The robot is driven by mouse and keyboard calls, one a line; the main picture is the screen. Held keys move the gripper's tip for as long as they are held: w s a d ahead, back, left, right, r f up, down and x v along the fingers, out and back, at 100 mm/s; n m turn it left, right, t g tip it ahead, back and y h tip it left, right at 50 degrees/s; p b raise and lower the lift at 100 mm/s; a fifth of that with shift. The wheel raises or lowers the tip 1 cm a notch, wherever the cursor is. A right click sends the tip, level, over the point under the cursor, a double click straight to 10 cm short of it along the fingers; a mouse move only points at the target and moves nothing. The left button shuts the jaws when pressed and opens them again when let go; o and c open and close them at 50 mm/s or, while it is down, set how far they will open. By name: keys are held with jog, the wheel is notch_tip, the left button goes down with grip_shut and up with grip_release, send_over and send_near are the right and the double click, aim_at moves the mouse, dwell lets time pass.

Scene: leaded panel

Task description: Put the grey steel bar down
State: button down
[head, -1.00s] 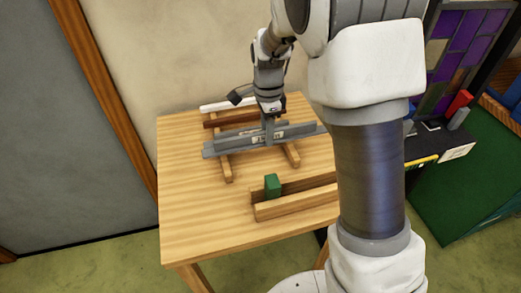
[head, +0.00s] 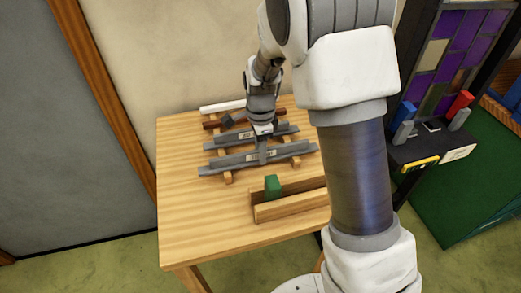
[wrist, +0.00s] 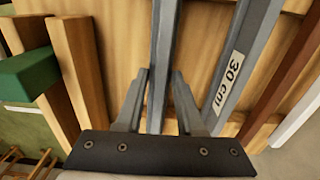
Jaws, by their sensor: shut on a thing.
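My gripper (head: 262,158) is shut on a long grey steel bar (head: 225,166), the front one of two grey bars in the head view. The bar lies level across two wooden rails (head: 228,178) on the table; whether it touches them or hangs just above, I cannot tell. In the wrist view the held bar (wrist: 162,60) runs between the two fingers (wrist: 158,100). A second grey bar (head: 282,131) lies behind it, apart from it and roughly parallel. In the wrist view this second bar (wrist: 245,40) has a "30 cm" label.
Behind lie a brown bar (head: 212,124) and a white bar (head: 222,106). In front, a green block (head: 272,187) sits at a wooden trough (head: 290,206) on the table (head: 190,220). The table's front left is clear. A dark stand with a leaded panel (head: 460,45) stands at right.

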jog(key=c, duration=0.5)
grip_release()
notch_tip(320, 180, up, 12)
jog(key=p, duration=0.2)
jog(key=s+d+r+n+t, duration=0.2)
jog(key=s+d+r+n, duration=0.3)
jog(key=s+r+n, duration=0.35)
jog(key=s+d+r+n+t, duration=0.1)
jog(key=s+n, duration=0.1)
jog(key=s, duration=0.2)
jog(key=s+d+r+n+t, duration=0.1)
jog(key=s+d+n, duration=0.1)
jog(key=s, duration=0.3)
jog(key=s+d+r+n+t, duration=0.1)
jog(key=s+n, duration=0.2)
jog(key=s, duration=0.2)
jog(key=shift+d+t, duration=0.25)
jog(key=shift+t, duration=0.05)
